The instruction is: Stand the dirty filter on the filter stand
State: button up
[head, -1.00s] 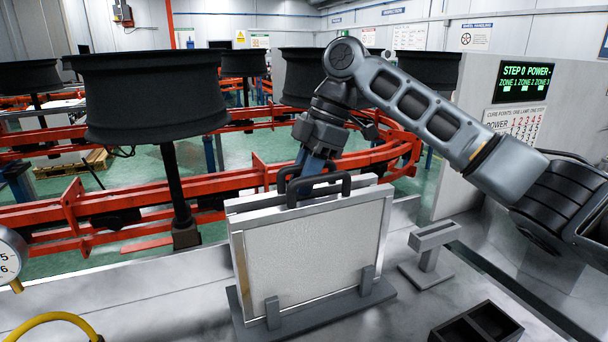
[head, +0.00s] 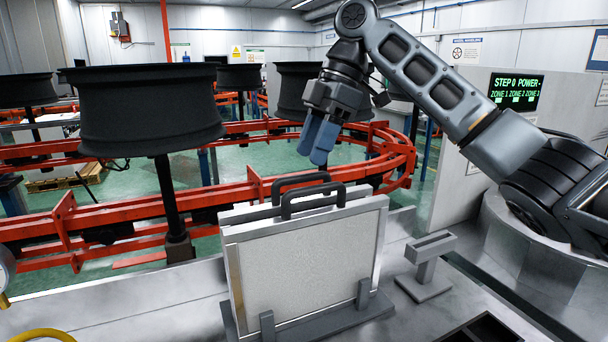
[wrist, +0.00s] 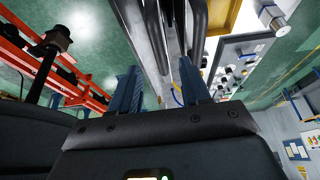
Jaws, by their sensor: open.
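Two framed panel filters stand upright, close together, front and back, in the head view. The front filter (head: 310,262) has a pale mesh face and a dark handle; the rear filter (head: 262,211) is mostly hidden behind it, with another dark handle on top. I cannot tell which is the dirty one. The grey filter stand (head: 345,318) is under them, with short posts at the front face. My gripper (head: 313,154) is open and empty, its blue fingers above the handles and apart from them. In the wrist view, dark handle bars (wrist: 196,32) show beyond the spread fingers.
A small grey T-shaped post (head: 427,265) stands on the bench right of the filters. A dark compartmented tray (head: 485,330) is at the front right. A black wheel (head: 140,110) on a spindle and red conveyor rails (head: 110,214) lie behind the bench.

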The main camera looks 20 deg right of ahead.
jog(key=shift+v, duration=2.05)
